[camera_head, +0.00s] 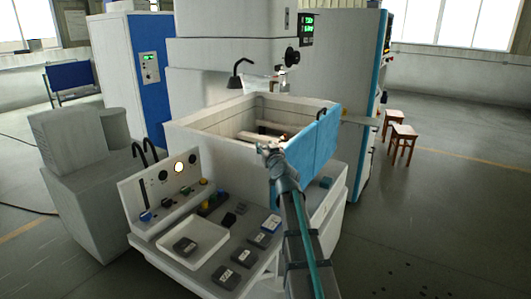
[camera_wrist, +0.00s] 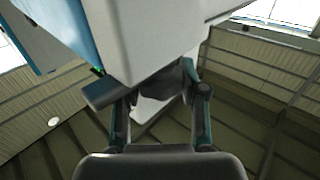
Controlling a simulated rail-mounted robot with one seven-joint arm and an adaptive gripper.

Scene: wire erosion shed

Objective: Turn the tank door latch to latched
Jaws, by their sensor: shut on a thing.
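The tank door (camera_head: 314,145) is a blue panel at the front right of the pale work tank (camera_head: 205,125). My gripper (camera_head: 268,150) is at the left edge of this door in the head view. In the wrist view, my gripper (camera_wrist: 160,92) has its two fingers on either side of a dark grey part, which I take to be the tank door latch (camera_wrist: 170,76). The fingers are shut on it. A pale block (camera_wrist: 150,30) fills the view just beyond the fingers. The latch is mostly hidden by my gripper in the head view, and I cannot tell its angle.
A sloped control panel (camera_head: 150,200) with knobs and a lit lamp stands left of my arm. A pale tray (camera_head: 193,242) and several dark labelled blocks lie on the console ledge. Two wooden stools (camera_head: 403,136) stand at the right.

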